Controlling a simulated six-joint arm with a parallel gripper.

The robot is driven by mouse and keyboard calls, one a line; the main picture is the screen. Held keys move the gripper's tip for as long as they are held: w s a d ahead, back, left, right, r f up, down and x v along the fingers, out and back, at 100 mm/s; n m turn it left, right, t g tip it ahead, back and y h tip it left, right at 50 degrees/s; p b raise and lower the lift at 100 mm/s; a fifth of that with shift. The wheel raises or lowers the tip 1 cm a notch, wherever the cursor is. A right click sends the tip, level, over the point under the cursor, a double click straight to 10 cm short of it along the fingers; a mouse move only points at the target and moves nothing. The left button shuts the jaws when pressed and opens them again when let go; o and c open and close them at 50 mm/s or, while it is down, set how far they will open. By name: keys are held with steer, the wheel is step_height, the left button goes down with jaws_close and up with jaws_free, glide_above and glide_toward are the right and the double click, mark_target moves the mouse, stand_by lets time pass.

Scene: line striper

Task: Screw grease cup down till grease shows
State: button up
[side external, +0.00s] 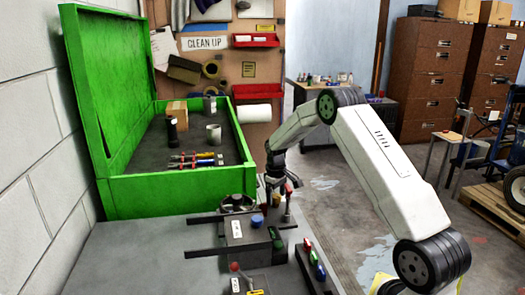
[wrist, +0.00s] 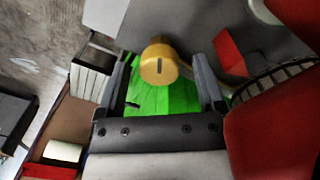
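In the wrist view a brass-yellow round cap with a dark slot across its face, which looks like the grease cup (wrist: 158,66), sits between the fingertips of my gripper (wrist: 163,78). The fingers are apart, with a visible gap on both sides of the cap. In the side view my gripper (side external: 277,182) points down at the bench's back right, beside a small red-topped upright part (side external: 289,189). No grease can be made out.
A dark fixture (side external: 235,229) with a blue knob (side external: 257,220) stands on the grey bench (side external: 150,262). The open green chest (side external: 160,193) holds cans and screwdrivers. A strip of coloured parts (side external: 315,262) lies front right. Large red shapes (wrist: 275,130) crowd the wrist view's right side.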

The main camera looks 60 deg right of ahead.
mark_target(276, 196)
stand_by(0.3)
steer(key=shift+a+r, duration=0.15)
steer(key=shift+r, duration=3.75)
steer(key=n, duration=0.4)
steer(key=shift+d+n, duration=0.2)
steer(key=shift+n, duration=1.4)
steer(key=shift+f, duration=0.15)
steer(key=shift+f, duration=3.75)
